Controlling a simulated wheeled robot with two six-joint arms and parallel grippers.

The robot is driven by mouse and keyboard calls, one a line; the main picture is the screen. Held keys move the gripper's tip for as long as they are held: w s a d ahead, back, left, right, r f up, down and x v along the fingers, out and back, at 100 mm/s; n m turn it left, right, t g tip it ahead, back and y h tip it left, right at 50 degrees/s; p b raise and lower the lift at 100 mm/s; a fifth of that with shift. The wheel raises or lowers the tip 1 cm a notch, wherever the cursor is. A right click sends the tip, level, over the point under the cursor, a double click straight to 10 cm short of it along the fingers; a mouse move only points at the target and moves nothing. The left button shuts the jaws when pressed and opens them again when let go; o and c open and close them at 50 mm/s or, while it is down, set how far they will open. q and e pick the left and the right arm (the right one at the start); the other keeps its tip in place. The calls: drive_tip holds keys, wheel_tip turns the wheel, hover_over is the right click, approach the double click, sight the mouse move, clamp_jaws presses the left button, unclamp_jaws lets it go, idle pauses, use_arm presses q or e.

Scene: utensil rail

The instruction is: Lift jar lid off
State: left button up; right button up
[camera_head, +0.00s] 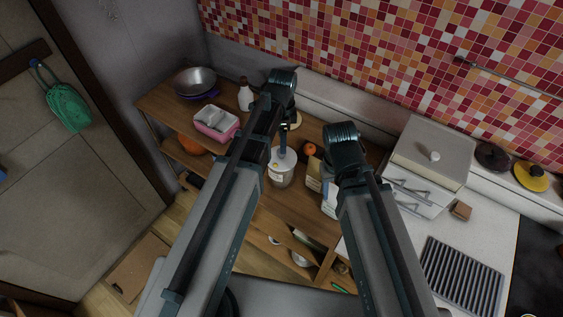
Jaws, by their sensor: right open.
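A pale, see-through jar (281,172) stands on the wooden shelf unit, between my two arms in the head view. Its top looks whitish, and a dark blue upright piece (283,138) shows at it. I cannot tell whether this is part of the lid or something behind it. My right arm reaches in from the bottom, and its dark teal end (344,150) is to the right of the jar, apart from it. The right gripper's fingers are mostly hidden, and nothing shows held there.
A pink container (215,123), a metal bowl (195,80) and a white bottle (246,97) are on the shelf's left. An orange fruit (310,149) and boxes stand right of the jar.

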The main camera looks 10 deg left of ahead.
sight(281, 156)
use_arm(q)
drive_tip(key=shift+s+a+f+b, duration=0.1)
drive_tip(key=shift+f+b, duration=1.2)
drive_tip(key=shift+s+a+f+b, duration=0.1)
drive_tip(key=shift+f+b, duration=1.2)
drive_tip(key=shift+r, duration=0.1)
clamp_jaws()
